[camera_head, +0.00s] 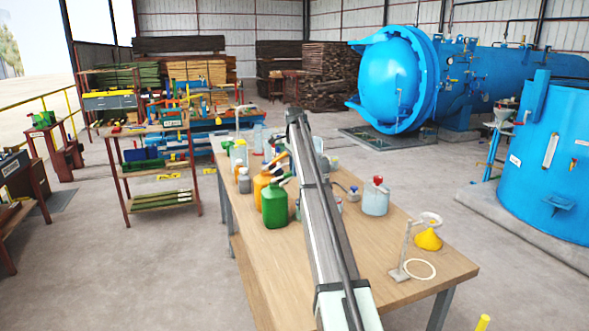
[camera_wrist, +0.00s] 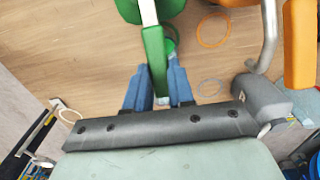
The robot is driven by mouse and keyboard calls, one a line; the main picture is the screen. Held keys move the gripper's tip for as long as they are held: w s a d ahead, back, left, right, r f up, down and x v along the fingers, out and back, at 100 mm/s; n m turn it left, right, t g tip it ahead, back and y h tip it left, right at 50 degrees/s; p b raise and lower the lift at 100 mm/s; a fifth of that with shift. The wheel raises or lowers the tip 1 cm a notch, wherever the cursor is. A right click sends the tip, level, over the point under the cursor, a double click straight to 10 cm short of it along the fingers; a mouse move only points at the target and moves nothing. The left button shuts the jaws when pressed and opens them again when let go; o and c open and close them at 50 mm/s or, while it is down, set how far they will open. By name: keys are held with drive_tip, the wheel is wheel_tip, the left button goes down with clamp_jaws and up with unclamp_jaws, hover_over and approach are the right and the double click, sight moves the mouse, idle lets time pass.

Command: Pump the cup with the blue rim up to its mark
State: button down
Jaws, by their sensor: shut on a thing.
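In the wrist view my gripper (camera_wrist: 158,70) has its two blue fingers shut on a green lever (camera_wrist: 154,50). The lever meets a pale stem (camera_wrist: 147,12) above the green container (camera_wrist: 129,8). The green jug (camera_head: 274,208) also shows on the table in the head view. A green ring (camera_wrist: 171,38) lies beside the lever, partly hidden; I cannot tell whether it is a cup's rim. I cannot make out a cup with a blue rim in either view. In the head view my arm hides the gripper.
An orange lever (camera_wrist: 299,45) and a steel spout (camera_wrist: 268,40) stand close on the right, by an orange ring (camera_wrist: 213,30). The table's front left is clear.

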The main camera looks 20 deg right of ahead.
sight(281, 177)
drive_tip(key=shift+a+r+h, duration=0.45)
drive_tip(key=shift+r+h, duration=0.1)
drive_tip(key=shift+h, duration=0.25)
drive_tip(key=shift+a+r+h, duration=0.4)
drive_tip(key=shift+r+h, duration=0.1)
drive_tip(key=shift+h, duration=0.3)
drive_tip(key=c, duration=1)
unclamp_jaws()
drive_tip(key=shift+o, duration=0.2)
drive_tip(key=v, duration=1.3)
drive_tip(key=shift+r, duration=0.4)
drive_tip(key=shift+a, duration=0.15)
